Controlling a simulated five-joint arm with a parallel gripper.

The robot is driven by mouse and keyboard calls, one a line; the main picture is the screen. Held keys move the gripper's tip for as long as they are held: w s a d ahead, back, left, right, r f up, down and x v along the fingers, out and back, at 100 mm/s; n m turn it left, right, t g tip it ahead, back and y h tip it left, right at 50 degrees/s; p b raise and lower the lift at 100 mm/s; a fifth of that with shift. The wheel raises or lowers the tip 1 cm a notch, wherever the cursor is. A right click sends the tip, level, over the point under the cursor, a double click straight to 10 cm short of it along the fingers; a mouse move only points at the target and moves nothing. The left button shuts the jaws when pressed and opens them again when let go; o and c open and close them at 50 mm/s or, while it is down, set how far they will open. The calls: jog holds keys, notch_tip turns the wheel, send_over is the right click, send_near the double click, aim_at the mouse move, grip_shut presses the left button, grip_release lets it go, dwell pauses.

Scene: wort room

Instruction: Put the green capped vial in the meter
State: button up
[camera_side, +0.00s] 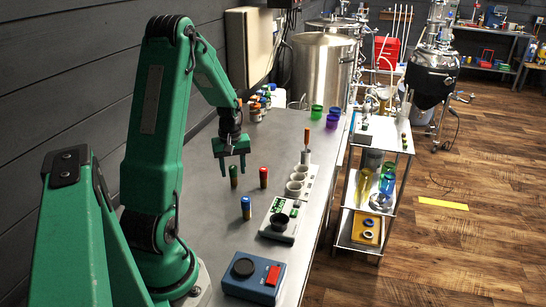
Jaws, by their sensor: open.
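The green capped vial (233,176) stands upright on the grey bench. A red capped vial (263,177) stands to its right, and a blue capped vial (246,208) stands nearer the camera. My gripper (233,170) points down at the green vial. Its two fingers are apart, one on each side of the vial's upper part in this view. I cannot tell how far it is from the vial in depth.
A white rack (300,183) with round holes stands behind the meter. A blue box (252,277) with a dark round top sits at the near end of the bench (205,235). Several bottles (257,105) stand by the wall. Green (316,111) and purple (333,120) cups stand farther back.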

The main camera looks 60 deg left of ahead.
aim_at(233, 167)
notch_tip(233, 167, up, 9)
jog(key=shift+f, duration=0.15)
jog(key=shift+d, duration=0.1)
dwell(0.7)
jog(key=shift+w+d+r, duration=0.15)
jog(key=shift+d+r, duration=0.05)
jog(key=shift+r, duration=0.05)
jog(key=w+d+r+m+t+y, duration=0.1)
jog(key=d+r+m, duration=0.3)
jog(key=d, duration=0.4)
jog(key=w+d+r+m+t, duration=0.1)
jog(key=d+r+m, duration=0.2)
jog(key=d+r, duration=0.35)
jog(key=s+d+m+t, duration=0.1)
jog(key=s+d+m, duration=0.2)
jog(key=d, duration=0.5)
jog(key=s+d+r+m+t+h, duration=0.1)
jog(key=s+d+m, duration=0.3)
jog(key=d, duration=0.4)
jog(key=shift+d+m+t, duration=0.2)
jog(key=shift+m+t, duration=0.6)
jog(key=shift+m, duration=0.1)
jog(key=shift+o, duration=0.4)
jog(key=shift+s, duration=0.1)
